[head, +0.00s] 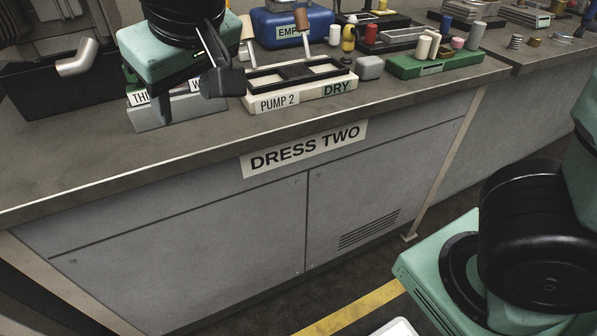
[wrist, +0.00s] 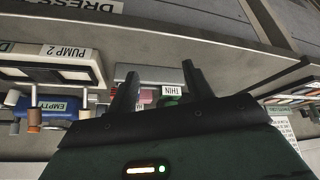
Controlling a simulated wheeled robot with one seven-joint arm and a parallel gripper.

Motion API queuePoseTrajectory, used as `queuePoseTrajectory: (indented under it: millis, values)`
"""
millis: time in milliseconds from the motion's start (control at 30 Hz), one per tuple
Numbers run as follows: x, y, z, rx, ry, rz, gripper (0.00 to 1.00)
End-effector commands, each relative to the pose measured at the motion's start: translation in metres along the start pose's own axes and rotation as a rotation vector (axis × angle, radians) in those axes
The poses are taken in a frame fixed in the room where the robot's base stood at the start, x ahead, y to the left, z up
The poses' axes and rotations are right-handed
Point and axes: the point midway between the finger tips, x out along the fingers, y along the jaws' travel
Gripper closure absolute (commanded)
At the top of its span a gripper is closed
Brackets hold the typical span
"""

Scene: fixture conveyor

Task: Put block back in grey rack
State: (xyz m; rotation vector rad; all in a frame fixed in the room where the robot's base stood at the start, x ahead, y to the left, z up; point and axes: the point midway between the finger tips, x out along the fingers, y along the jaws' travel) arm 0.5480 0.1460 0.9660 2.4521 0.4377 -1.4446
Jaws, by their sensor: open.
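The grey rack (head: 180,115) stands on the bench at the left, with white labels along its top; one reads THIN in the wrist view. It shows there as a grey box (wrist: 152,74) beyond the fingers. My gripper (head: 190,96) is open, directly over the rack, and partly hides it. In the wrist view, the fingers (wrist: 158,76) spread across the rack with nothing clearly held between them. A dark green piece (wrist: 171,101) shows by the THIN label, mostly hidden by my gripper. A small grey block (head: 370,68) sits on the bench right of the PUMP 2 tray.
The white PUMP 2 / DRY tray (head: 300,88) stands just right of my gripper, with a black divided frame on it. A blue EMPTY bin (head: 272,28) is behind. A green tray (head: 437,63) with several cylinders lies right. The bench front strip is clear.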

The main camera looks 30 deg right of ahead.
Motion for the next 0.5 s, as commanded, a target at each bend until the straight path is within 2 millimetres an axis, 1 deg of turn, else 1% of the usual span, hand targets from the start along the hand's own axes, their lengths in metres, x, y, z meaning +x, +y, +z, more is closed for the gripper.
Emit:
queuePoseTrajectory:
  millis: [33, 67, 100, 167, 200, 233, 300, 333, 400, 500]
  values:
    - [0.011, 0.004, 0.042, -0.043, -0.094, -0.014, 0.49]
    - [0.016, 0.005, 0.065, -0.071, -0.146, -0.029, 0.49]
    - [0.021, 0.006, 0.094, -0.107, -0.210, -0.051, 0.49]
    - [0.025, 0.007, 0.133, -0.150, -0.291, -0.085, 0.49]
    - [0.027, 0.007, 0.156, -0.174, -0.337, -0.107, 0.49]
    - [0.027, 0.007, 0.170, -0.189, -0.366, -0.122, 0.49]
    - [0.027, 0.008, 0.196, -0.215, -0.415, -0.151, 0.49]
    - [0.027, 0.008, 0.203, -0.221, -0.429, -0.161, 0.49]
    - [0.027, 0.008, 0.214, -0.234, -0.448, -0.175, 0.49]
    - [0.026, 0.008, 0.218, -0.240, -0.455, -0.181, 0.49]
